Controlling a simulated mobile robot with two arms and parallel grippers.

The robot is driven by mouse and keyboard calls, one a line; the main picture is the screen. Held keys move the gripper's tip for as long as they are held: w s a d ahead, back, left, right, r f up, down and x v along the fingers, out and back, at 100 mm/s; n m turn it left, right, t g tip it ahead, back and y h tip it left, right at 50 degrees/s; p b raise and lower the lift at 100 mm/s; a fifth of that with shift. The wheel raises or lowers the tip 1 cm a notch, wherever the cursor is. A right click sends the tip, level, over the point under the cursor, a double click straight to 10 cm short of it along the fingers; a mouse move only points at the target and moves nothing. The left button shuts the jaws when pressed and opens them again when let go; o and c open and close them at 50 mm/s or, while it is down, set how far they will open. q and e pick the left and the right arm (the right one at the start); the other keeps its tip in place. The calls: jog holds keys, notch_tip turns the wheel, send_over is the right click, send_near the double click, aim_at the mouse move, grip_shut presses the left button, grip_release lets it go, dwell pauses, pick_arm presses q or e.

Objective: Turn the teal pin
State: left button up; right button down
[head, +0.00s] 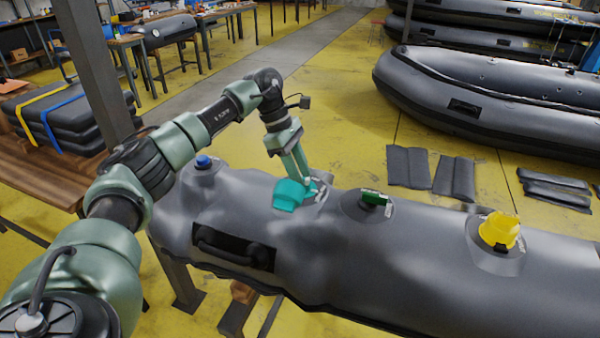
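A teal piece (288,195), which looks like a valve cap, lies on top of the grey inflatable tube (400,265), left of my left gripper's tips. My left gripper (309,183) points down at the valve beside it, with its fingers at or very near the teal part. The fingers hide most of the valve's middle, so a teal pin does not show clearly. I cannot tell whether the fingers are closed on it. My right gripper is not in view.
On the same tube are a blue valve (203,161), a green valve (375,198) and a yellow cap (499,230). A black handle (235,250) is on its near side. A post (92,70) stands behind my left arm. Inflatable boats (490,100) lie at the back right.

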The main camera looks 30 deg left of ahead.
pick_arm(q)
jog(key=b+v, duration=0.1)
jog(key=v, duration=0.6)
jog(key=shift+a+r, duration=0.2)
jog(key=shift+r, duration=0.15)
jog(key=shift+s+f, duration=0.1)
dwell(0.4)
